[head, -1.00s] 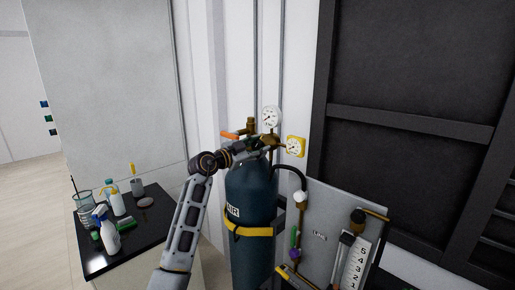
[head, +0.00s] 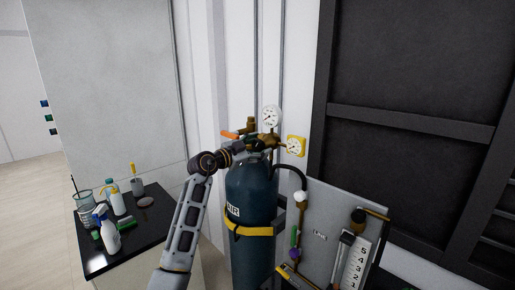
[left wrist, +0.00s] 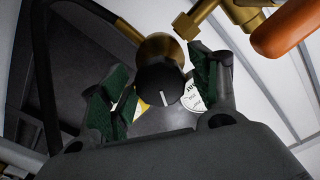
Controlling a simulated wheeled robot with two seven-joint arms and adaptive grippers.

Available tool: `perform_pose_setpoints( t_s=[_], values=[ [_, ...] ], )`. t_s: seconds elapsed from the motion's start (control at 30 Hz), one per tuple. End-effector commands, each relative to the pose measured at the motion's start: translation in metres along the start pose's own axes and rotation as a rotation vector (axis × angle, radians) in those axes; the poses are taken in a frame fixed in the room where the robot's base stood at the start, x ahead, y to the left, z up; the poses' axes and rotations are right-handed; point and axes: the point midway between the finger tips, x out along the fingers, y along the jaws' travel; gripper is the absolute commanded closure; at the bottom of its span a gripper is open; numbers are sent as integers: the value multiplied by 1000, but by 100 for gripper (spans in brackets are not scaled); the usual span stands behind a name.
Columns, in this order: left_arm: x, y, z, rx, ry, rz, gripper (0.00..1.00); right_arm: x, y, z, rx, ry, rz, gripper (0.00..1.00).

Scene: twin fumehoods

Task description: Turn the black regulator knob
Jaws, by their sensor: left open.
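The black regulator knob (left wrist: 160,82) with a white mark line is in the middle of the left wrist view. It sits on the brass regulator body (left wrist: 160,47). My left gripper (left wrist: 158,88) is open, with its green-padded fingers on either side of the knob. I cannot tell whether either pad touches it. In the head view, my left gripper (head: 256,144) is at the regulator on top of the dark blue gas cylinder (head: 250,192). The knob is not clear there, with the gripper over that spot. My right gripper is not in view.
Beside the knob are a white round gauge (head: 270,118), a yellow gauge (head: 296,146) and an orange valve handle (left wrist: 287,28). A black hose (head: 292,173) runs right to a grey panel. A black-topped bench (head: 150,225) with bottles stands at left.

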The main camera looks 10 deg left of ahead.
Motion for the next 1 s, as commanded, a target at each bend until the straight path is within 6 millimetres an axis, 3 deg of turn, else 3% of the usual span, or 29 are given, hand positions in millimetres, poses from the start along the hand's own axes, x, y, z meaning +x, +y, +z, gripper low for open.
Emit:
perform_pose_setpoints(
  t_s=[0.37,1.0],
  values=[
    [-27,0,1,1,-1,-1,38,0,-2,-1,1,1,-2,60],
    [-103,0,2,0,-3,0,38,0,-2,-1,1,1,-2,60]
  ],
)
